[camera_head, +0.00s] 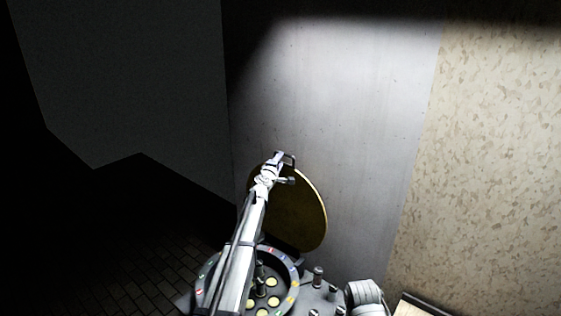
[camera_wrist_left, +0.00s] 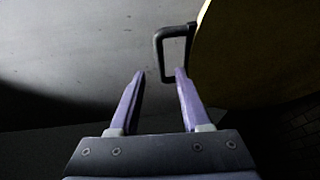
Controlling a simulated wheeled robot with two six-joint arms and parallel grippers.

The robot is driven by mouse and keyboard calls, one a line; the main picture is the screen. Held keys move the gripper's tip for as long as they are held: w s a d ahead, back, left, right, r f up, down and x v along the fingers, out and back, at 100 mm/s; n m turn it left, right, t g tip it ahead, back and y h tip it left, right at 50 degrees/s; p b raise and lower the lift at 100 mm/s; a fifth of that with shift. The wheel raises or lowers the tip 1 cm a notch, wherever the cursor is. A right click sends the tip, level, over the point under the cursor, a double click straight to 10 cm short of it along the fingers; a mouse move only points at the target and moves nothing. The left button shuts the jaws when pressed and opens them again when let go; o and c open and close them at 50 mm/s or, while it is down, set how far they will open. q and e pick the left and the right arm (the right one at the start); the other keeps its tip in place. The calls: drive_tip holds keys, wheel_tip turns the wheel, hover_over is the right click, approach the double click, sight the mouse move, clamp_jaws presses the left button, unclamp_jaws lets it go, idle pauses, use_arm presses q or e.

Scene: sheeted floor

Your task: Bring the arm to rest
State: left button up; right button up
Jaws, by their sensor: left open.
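My left arm reaches up from the bottom of the head view. Its left gripper (camera_head: 284,168) is at the upper rim of a round golden-brown lid (camera_head: 302,215), which stands raised and tilted. In the left wrist view the two purple fingers (camera_wrist_left: 159,74) are spread apart. A dark bracket-shaped handle (camera_wrist_left: 160,52) on the lid (camera_wrist_left: 250,50) appears just beyond the fingertips, its lower end between them in the picture. I cannot tell whether anything touches. My right gripper is not in view.
Below the lid is a round grey device (camera_head: 291,273) with coloured marks on its rim and several yellow discs inside, partly covered by my arm. A grey wall panel (camera_head: 345,110) and a speckled beige surface (camera_head: 480,170) lie behind and to the right. The left side is dark.

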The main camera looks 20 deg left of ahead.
use_arm(q)
drive_tip(key=s+d+f+m+g+h+b, duration=0.4)
drive_tip(key=s+d+f+m, duration=0.3)
drive_tip(key=s+d+f, duration=0.5)
drive_tip(key=s+d+f+m+g+h+b, duration=0.2)
drive_tip(key=s+d+f+m+g+b, duration=0.4)
drive_tip(key=s+d+f, duration=0.7)
drive_tip(key=s+d+f+m+g+y+b, duration=0.1)
drive_tip(key=s+d+f+m+g+b, duration=0.2)
drive_tip(key=s, duration=0.4)
drive_tip(key=s+d+f+m+y+b, duration=0.1)
drive_tip(key=s+d+f+m+b, duration=0.1)
drive_tip(key=s+f, duration=0.35)
drive_tip(key=s+a+f+m+g+y+b, duration=0.1)
drive_tip(key=s+a+f+g+y+b, duration=0.1)
drive_tip(key=s, duration=0.7)
drive_tip(key=s+a+f+m+g+y+b, duration=0.2)
drive_tip(key=s+a+f+y+b, duration=0.1)
drive_tip(key=s, duration=0.7)
wheel_tip(320, 180, down, 2)
drive_tip(key=shift+a+g, duration=0.3)
drive_tip(key=shift+a, duration=0.35)
